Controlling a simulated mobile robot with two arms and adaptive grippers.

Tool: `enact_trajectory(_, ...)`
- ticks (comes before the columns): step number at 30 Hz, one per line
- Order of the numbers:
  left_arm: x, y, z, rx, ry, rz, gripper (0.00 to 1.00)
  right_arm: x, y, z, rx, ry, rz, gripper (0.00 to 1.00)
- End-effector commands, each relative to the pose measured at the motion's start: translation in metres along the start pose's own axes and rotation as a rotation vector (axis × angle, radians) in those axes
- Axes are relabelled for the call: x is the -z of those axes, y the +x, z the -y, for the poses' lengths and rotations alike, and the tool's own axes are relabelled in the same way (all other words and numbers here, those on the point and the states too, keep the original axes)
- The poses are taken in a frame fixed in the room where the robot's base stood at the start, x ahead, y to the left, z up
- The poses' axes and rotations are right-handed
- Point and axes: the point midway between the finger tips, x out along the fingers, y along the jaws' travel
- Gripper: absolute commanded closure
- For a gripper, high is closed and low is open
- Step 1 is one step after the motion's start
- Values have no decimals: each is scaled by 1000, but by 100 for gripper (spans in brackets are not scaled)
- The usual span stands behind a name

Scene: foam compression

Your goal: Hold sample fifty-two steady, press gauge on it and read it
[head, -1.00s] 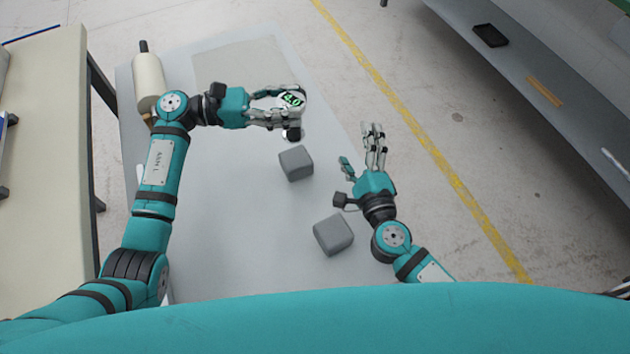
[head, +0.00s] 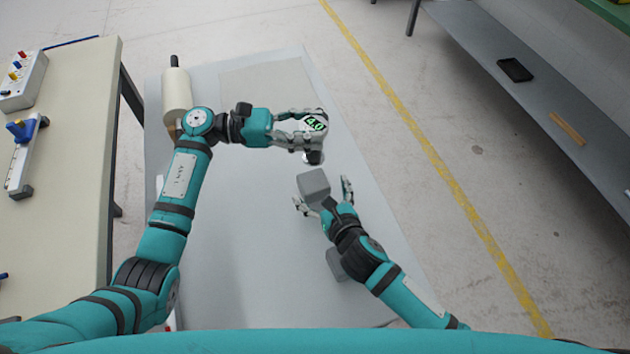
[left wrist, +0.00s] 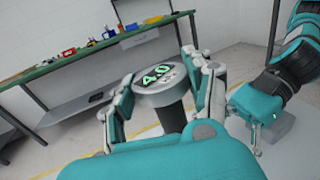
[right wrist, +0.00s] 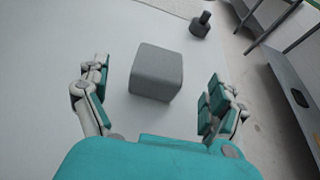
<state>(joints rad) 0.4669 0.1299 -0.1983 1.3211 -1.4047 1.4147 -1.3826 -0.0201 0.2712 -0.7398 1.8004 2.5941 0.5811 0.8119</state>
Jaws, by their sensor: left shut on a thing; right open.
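My left gripper (head: 306,131) is shut on the round gauge (head: 315,123), whose green display reads 4.0. The gauge and its dark stem also show in the left wrist view (left wrist: 158,78). A grey foam cube (head: 314,183) sits on the table just below the gauge in the head view. My right gripper (head: 323,197) is open with its fingers on either side of this cube; the right wrist view shows gaps between the cube (right wrist: 157,72) and both fingers. A second grey cube (head: 335,264) is partly hidden by my right forearm. I see no number on either cube.
A small dark knob with a round base (right wrist: 200,25) stands beyond the cube. A cream roll (head: 176,90) lies at the grey table's (head: 255,235) far left. A beige bench (head: 70,170) stands at left, a grey shelf (head: 540,110) at right. The table's middle is clear.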

Motion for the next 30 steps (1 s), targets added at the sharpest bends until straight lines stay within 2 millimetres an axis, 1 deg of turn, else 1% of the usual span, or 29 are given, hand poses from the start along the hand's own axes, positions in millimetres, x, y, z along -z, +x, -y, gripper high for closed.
enact_trajectory(1, -1, 0, 0, 0, 2, 2, 94, -2, 11, 0, 1, 0, 1, 6)
enact_trajectory(3, -1, 0, 0, 0, 2, 2, 94, -1, 24, 0, 1, 0, 1, 6)
enact_trajectory(9, -1, 0, 0, 0, 2, 2, 94, 0, 52, 0, 2, -1, 0, 6)
enact_trajectory(12, -1, 0, 0, 0, 2, 2, 94, -1, 60, 0, 1, -1, 1, 6)
enact_trajectory(15, -1, 0, 0, 0, 2, 2, 94, -1, 63, 0, 0, -1, 1, 6)
enact_trajectory(23, -1, 0, 0, 0, 2, 2, 94, 0, 64, 0, 0, -2, 1, 6)
enact_trajectory(26, -1, 0, 0, 0, 2, 2, 94, 0, 64, 0, 0, -2, 1, 16)
enact_trajectory(30, -1, 0, 0, 0, 2, 2, 94, 0, 64, 0, 0, -2, 1, 35)
